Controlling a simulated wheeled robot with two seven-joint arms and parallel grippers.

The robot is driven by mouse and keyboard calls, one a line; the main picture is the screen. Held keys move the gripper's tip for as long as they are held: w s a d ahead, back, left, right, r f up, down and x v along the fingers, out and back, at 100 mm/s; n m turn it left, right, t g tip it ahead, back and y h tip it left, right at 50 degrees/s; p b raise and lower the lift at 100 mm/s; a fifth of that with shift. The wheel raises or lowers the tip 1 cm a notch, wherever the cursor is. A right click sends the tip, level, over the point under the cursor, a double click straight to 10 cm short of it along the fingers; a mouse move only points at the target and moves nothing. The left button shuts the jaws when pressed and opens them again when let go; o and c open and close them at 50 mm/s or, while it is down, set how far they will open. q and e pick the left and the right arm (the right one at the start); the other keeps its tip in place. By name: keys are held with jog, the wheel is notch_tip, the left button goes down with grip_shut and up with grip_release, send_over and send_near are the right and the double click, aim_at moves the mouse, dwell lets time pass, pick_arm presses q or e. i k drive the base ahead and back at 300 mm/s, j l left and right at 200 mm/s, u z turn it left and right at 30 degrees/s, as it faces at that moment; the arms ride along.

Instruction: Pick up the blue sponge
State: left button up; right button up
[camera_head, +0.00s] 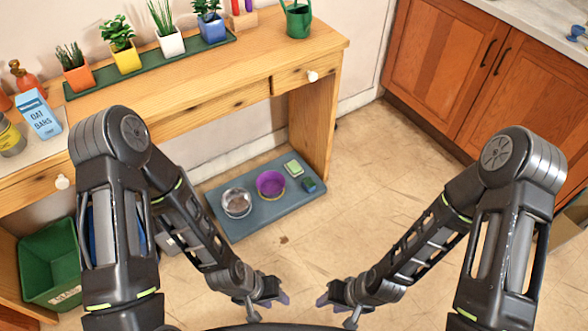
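I cannot make out a clearly blue sponge. On the blue-grey mat (240,222) on the floor lie a pale green block with a light top (293,168) and a small dark teal-green block (308,184), either of which could be a sponge. Something blue (101,228) shows through the gaps of my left arm, but its shape is mostly hidden. My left gripper (276,291) and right gripper (328,294) are low in the picture, nearer to me than the mat and apart from it. No held object shows in either; their finger gaps are too small to judge.
A silver bowl (236,203) and a purple bowl (270,184) stand on the mat. A wooden desk (190,78) with potted plants is behind it. A green bin (52,262) stands at left, wooden cabinets (445,60) at back right. The floor right of the mat is clear.

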aim_at(307, 183)
jog(key=i+l, duration=0.15)
jog(key=i, duration=0.25)
jog(key=i+l, duration=0.2)
jog(key=i, duration=0.2)
jog(key=i+l, duration=0.15)
jog(key=i, duration=0.25)
jog(key=u, duration=1.3)
jog(key=i, duration=0.5)
